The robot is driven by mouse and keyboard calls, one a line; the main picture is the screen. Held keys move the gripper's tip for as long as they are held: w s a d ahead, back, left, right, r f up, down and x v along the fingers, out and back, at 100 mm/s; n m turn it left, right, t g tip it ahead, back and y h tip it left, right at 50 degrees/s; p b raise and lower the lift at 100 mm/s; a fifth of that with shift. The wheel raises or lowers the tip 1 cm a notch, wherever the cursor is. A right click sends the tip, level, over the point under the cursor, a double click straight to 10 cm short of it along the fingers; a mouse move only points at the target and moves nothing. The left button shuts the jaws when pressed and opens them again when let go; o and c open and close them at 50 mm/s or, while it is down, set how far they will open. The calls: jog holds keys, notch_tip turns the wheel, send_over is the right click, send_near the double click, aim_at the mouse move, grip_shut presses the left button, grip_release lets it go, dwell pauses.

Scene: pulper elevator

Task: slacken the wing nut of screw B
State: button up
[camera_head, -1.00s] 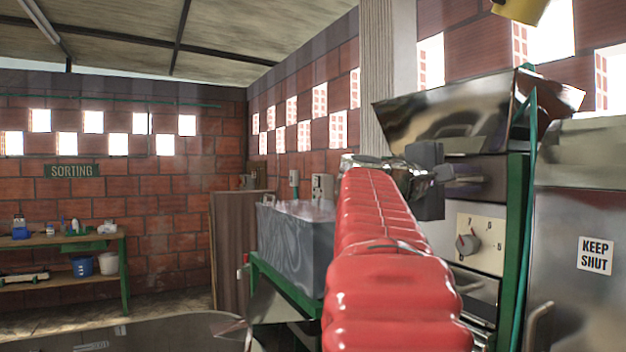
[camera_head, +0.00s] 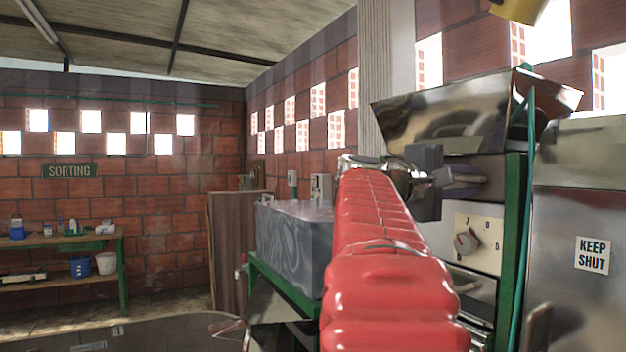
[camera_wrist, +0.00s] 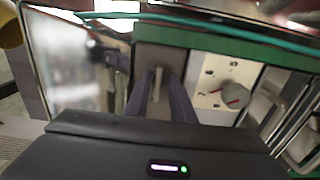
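My gripper (camera_wrist: 161,80) is open in the wrist view. Its two dark fingers reach toward a brownish-grey plate on the machine. A small pale upright piece (camera_wrist: 157,84), which looks like a wing nut's wing, stands between the fingertips, with a narrow gap at its sides. I cannot tell if either finger touches it, and no screw letter is readable. In the head view my gripper (camera_head: 448,179) is at the machine's dark front, just below the metal hopper (camera_head: 450,115). My red-sleeved arm hides part of the machine there.
A dial (camera_head: 467,240) on a pale numbered panel sits below my gripper; it also shows in the wrist view (camera_wrist: 235,95). A green post (camera_head: 514,240) stands right of it. A steel cabinet marked KEEP SHUT (camera_head: 593,254) is at the right. A grey tank (camera_head: 293,250) stands left.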

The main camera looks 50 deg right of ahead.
jog(key=shift+o, duration=1.1)
jog(key=shift+r, duration=0.1)
jog(key=v, duration=1.3)
jog(key=shift+w+a, duration=0.2)
jog(key=shift+a, duration=0.15)
